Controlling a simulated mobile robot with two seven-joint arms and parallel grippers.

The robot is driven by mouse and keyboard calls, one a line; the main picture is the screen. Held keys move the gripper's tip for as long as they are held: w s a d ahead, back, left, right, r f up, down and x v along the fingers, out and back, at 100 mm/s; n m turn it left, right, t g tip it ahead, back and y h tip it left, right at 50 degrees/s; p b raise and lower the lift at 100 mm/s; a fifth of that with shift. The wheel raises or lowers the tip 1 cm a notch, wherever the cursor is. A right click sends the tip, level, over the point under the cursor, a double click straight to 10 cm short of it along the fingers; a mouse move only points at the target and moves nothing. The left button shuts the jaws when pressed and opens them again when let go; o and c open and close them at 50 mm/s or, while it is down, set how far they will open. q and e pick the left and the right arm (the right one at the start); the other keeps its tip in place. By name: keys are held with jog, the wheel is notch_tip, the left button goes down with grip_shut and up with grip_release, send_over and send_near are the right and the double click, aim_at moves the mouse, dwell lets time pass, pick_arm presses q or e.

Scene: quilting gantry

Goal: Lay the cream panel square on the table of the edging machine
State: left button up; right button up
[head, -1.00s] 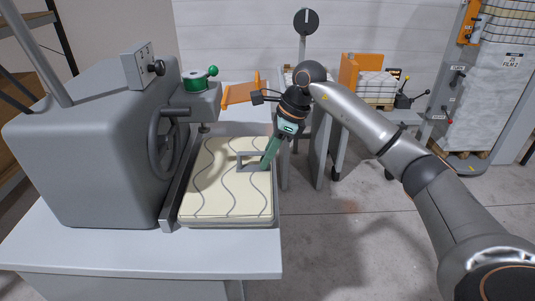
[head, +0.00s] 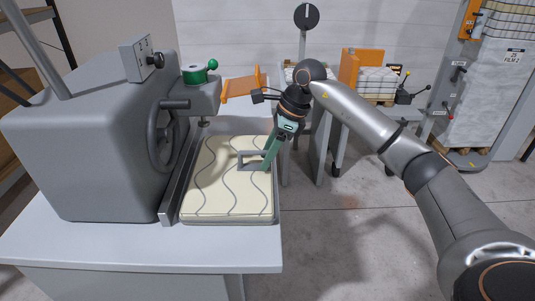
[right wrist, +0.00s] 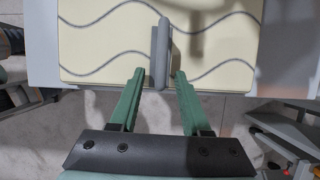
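The cream panel (head: 222,195), with wavy grey lines, lies flat on the white machine table (head: 130,248), its left side alongside the grey rail (head: 180,180). Whether it touches the rail along its whole length I cannot tell. A grey handle (head: 243,160) stands on the panel's right part. My right gripper (head: 268,163) reaches down to that handle from the far right. In the right wrist view its green fingers (right wrist: 160,78) are spread, with the handle bar (right wrist: 162,45) between their tips and a gap on each side. My left gripper is in no view.
The grey edging machine (head: 85,150) with its handwheel (head: 163,140) stands left of the panel. A green spool (head: 195,76) sits above the panel's far end. An orange part (head: 240,88) is behind. The floor at right front is clear.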

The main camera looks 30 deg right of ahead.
jog(key=v, duration=1.2)
jog(key=shift+r, duration=0.3)
jog(key=shift+d, duration=0.2)
